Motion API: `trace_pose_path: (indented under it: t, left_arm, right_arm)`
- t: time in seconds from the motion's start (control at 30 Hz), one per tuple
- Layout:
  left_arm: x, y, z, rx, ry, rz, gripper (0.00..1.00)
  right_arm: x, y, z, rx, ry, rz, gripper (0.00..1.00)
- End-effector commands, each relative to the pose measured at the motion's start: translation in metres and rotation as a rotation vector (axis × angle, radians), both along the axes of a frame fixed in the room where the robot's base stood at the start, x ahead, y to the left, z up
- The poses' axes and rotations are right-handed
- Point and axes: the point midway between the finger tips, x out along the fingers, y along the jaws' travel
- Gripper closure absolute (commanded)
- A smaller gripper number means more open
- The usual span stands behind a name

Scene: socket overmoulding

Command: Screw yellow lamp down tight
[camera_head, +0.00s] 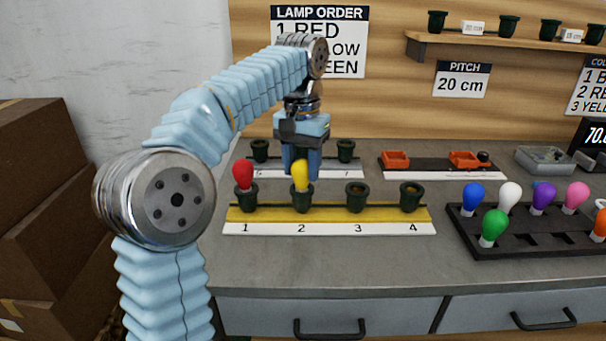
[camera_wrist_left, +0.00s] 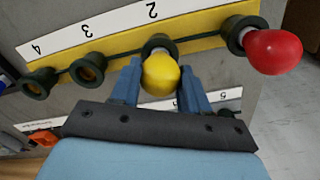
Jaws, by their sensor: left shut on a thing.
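The yellow lamp (camera_head: 300,174) stands upright in socket 2 of the yellow strip (camera_head: 330,215). My left gripper (camera_head: 302,170) comes down from behind it, shut on the yellow lamp. In the left wrist view the yellow lamp (camera_wrist_left: 161,75) sits between the two blue fingers of the left gripper (camera_wrist_left: 160,85), above the dark socket 2 (camera_wrist_left: 158,42). Whether the lamp's base is fully seated is hidden by the bulb and socket rim. My right gripper is out of view.
A red lamp (camera_head: 243,174) stands in socket 1, close to the left. Sockets 3 (camera_head: 357,197) and 4 (camera_head: 410,196) are empty. A second strip (camera_head: 335,173) lies behind. A black tray (camera_head: 480,245) with several coloured lamps is at the right.

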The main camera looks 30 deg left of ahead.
Motion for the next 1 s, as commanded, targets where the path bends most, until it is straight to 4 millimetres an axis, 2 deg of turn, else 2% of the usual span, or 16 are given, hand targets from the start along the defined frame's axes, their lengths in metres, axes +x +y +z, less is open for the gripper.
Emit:
trace_pose_path:
  t: [0.13,0.17,0.3,0.37,0.83,1.0]
  left_arm:
    - [-0.0001,-0.0001,0.0,0.0,0.0,0.001,0.78]
    - [-0.0001,-0.0001,0.0,0.0,0.0,0.001,0.53]
    - [0.0,-0.0002,0.0001,0.0,0.0,0.002,0.32]
    - [0.0,-0.0002,0.0001,0.0,0.0,0.002,0.25]
    - [0.0,-0.0003,0.0,0.0,0.0,0.021,0.25]
    - [0.0001,-0.0007,0.0002,0.0,-0.001,0.256,0.25]
  right_arm:
    - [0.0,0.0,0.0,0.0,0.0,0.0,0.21]
    - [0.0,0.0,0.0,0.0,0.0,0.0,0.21]
    - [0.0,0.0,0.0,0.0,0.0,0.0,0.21]
    - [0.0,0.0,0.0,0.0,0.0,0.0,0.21]
    - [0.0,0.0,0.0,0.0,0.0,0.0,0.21]
    - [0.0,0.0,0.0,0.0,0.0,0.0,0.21]
